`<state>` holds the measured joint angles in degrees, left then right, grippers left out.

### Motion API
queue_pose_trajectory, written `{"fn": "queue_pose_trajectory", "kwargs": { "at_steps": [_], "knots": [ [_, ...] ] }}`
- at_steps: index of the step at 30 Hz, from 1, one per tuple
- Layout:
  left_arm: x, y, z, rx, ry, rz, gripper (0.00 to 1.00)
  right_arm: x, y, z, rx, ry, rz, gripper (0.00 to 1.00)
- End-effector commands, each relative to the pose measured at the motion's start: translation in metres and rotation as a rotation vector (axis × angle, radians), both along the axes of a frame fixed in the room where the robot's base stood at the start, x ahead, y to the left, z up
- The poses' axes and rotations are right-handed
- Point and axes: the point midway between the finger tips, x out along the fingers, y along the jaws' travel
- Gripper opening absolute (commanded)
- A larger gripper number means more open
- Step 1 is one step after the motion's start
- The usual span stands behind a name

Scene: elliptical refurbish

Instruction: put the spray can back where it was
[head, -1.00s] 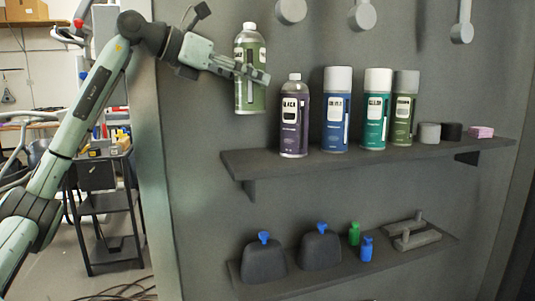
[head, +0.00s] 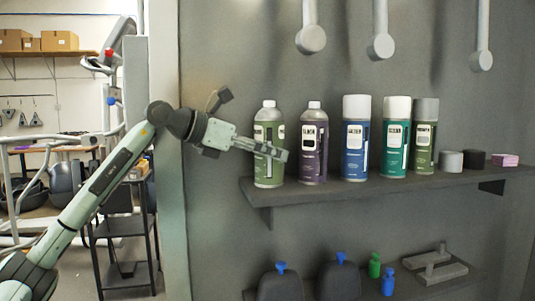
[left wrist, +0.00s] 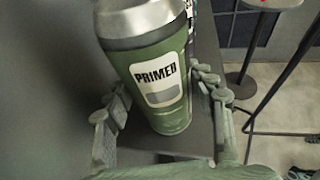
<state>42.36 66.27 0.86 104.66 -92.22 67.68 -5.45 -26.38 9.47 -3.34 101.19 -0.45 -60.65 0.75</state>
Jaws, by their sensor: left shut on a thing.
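The green spray can (head: 268,172) with a silver top stands upright at the left end of the upper shelf (head: 335,194). Its base appears to be at shelf level; contact is hard to confirm. My left gripper (head: 272,151) comes in from the left and is shut on the can around its middle. In the left wrist view the can (left wrist: 155,75) shows a white label reading like "PRIMER", with my left gripper's (left wrist: 162,108) fingers on either side. My right gripper is out of view.
A purple can (head: 313,150) stands close to the right, followed by a blue can (head: 355,150), a teal can (head: 395,150) and another green can (head: 424,150). Rods with round ends (head: 311,39) hang above.

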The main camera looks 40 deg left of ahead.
Motion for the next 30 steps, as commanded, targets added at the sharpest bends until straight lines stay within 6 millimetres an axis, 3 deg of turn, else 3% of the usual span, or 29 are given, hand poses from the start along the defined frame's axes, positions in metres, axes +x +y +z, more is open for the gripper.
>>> {"fn": "queue_pose_trajectory", "kwargs": {
  "at_steps": [9, 10, 14, 26, 27, 30],
  "knots": [
    [0.0, 0.0, -0.001, -0.001, -0.004, 0.001, 0.2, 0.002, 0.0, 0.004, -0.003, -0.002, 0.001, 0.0],
    [0.0, 0.0, -0.001, 0.0, 0.0, 0.001, 0.59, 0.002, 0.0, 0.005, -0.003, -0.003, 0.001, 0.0],
    [0.0, 0.0, -0.001, 0.0, 0.0, 0.001, 0.75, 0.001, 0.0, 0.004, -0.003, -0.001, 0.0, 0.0],
    [0.0, 0.0, 0.004, 0.0, -0.001, 0.0, 0.76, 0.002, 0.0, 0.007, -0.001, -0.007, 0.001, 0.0],
    [-0.004, 0.003, 0.002, 0.001, -0.002, 0.002, 0.76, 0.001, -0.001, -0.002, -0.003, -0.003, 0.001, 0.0],
    [-0.018, 0.011, 0.005, 0.002, -0.002, 0.005, 0.76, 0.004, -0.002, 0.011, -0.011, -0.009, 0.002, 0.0]
  ]
}}
